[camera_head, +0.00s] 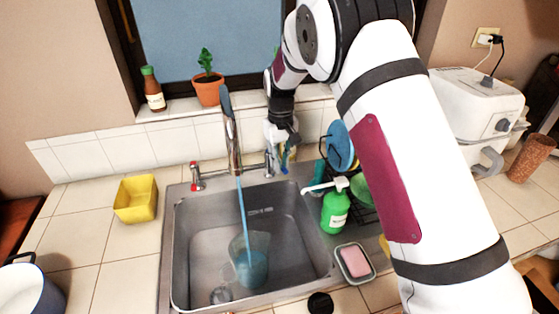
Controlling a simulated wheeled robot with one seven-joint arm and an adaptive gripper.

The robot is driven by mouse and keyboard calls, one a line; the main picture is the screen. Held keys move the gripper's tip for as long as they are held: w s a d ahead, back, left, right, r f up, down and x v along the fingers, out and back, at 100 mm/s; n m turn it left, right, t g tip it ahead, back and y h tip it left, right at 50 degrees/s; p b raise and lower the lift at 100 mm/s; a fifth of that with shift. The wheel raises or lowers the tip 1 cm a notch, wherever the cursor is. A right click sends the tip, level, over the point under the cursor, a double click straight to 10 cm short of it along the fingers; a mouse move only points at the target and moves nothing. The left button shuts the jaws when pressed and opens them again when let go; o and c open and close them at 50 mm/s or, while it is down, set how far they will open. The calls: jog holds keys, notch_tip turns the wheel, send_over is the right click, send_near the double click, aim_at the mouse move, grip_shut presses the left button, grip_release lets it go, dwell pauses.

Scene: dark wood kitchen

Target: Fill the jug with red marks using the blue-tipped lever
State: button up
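A clear jug (249,243) stands in the steel sink, under the tap (231,130). A blue stream runs from the tap into it, and blue water shows in its lower part. Red marks on the jug cannot be made out. The right-hand lever (268,165) stands beside the tap, close to the left of my gripper (285,158). The left lever has a red tip (194,165). My gripper points down behind the sink's back right; its fingers are small and partly merged with things behind, so its opening and any contact with the lever are unclear.
A green soap bottle (335,210) and a pink soap in a dish (355,262) stand right of the sink (180,250). A dish rack with a blue plate (340,145) is behind them. A yellow container (136,199) is at left. A potted plant (208,88) stands on the sill.

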jog(key=shift+o, duration=0.2)
notch_tip(320, 180, up, 12)
dwell(0.6)
dwell(0.3)
